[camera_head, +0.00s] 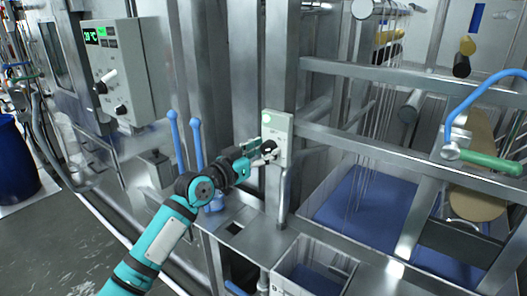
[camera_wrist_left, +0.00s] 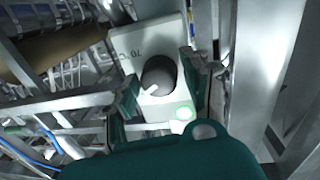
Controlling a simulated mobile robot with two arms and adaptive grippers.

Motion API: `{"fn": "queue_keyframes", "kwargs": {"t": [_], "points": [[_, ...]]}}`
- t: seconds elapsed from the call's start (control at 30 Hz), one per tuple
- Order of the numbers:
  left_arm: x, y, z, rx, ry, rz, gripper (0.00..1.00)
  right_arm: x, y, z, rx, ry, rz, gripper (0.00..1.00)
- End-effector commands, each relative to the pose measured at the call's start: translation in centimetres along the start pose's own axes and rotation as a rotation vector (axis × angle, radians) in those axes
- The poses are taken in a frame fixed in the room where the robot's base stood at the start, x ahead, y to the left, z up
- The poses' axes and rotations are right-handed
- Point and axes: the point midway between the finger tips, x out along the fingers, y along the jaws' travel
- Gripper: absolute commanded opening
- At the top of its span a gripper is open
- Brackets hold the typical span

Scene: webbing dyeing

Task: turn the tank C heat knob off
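A small pale control box (camera_head: 280,128) is mounted on a steel post in the middle of the head view. It has a lit green lamp and a dark round knob with a white pointer. In the left wrist view the box (camera_wrist_left: 177,40) carries printed marks, and its knob (camera_wrist_left: 160,74) sits between my fingers. My left gripper (camera_head: 264,153) is at the box face, fingers spread on both sides of the knob. In the wrist view the left gripper (camera_wrist_left: 162,90) shows gaps between fingers and knob. Part of the knob is hidden in the head view. No tank C label is readable.
A larger control box (camera_head: 128,65) with a green display and two knobs is at upper left. Blue-handled levers (camera_head: 197,140) stand left of my gripper. Steel rails (camera_head: 400,75) and a blue-filled tank (camera_head: 365,205) lie to the right. A blue barrel (camera_head: 15,165) stands far left.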

Motion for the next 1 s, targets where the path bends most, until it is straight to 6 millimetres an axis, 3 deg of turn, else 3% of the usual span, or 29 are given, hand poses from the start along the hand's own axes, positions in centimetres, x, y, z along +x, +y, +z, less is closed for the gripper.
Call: {"fn": "queue_keyframes", "kwargs": {"t": [0.03,0.3,0.67,1.0], "points": [[-0.01,-0.01,0.01,0.0,0.0,0.0,0.4,0.0,-0.01,0.0,0.0,0.0,0.0,0.0],[-0.03,-0.03,0.01,0.0,0.0,0.0,0.06,0.0,-0.02,0.0,0.0,0.0,0.0,0.0],[-0.02,0.0,0.09,-0.069,0.006,0.0,0.06,0.16,-0.02,0.03,0.0,0.0,0.0,0.0],[-0.01,0.05,0.15,-0.328,0.032,0.002,0.06,0.31,-0.02,0.06,0.0,0.0,0.0,0.0]]}}
